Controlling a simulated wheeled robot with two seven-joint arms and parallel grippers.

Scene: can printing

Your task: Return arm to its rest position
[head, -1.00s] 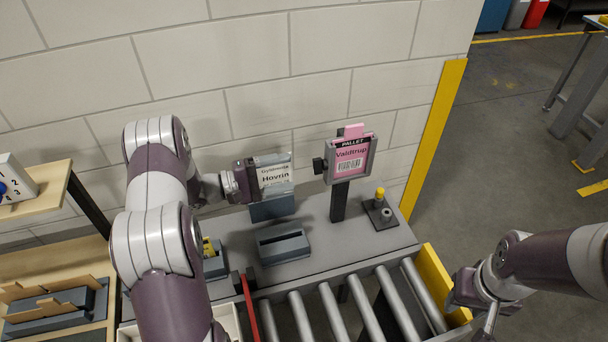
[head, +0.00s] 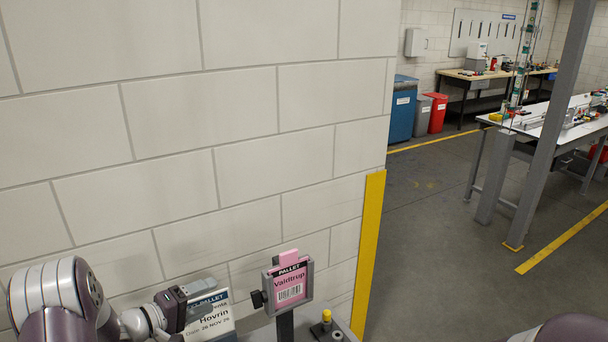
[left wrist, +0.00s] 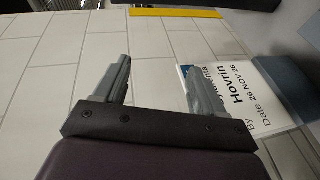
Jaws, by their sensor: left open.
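My left gripper (head: 204,296) is at the bottom left of the head view, in front of a white card (head: 217,325) printed "Hovrin" and a date. Its fingers overlap the card's upper left part in that view. In the left wrist view the gripper's two fingers (left wrist: 160,84) stand wide apart with nothing between them. The card (left wrist: 232,98) shows there behind and to the right of the right finger. Part of my right arm shows at the bottom right of the head view, but its gripper is out of frame.
A pink "Valdtrup" pallet sign (head: 290,286) on a dark post stands right of the left gripper. A small yellow-topped device (head: 326,321) stands beside it. The block wall (head: 190,130) is close behind.

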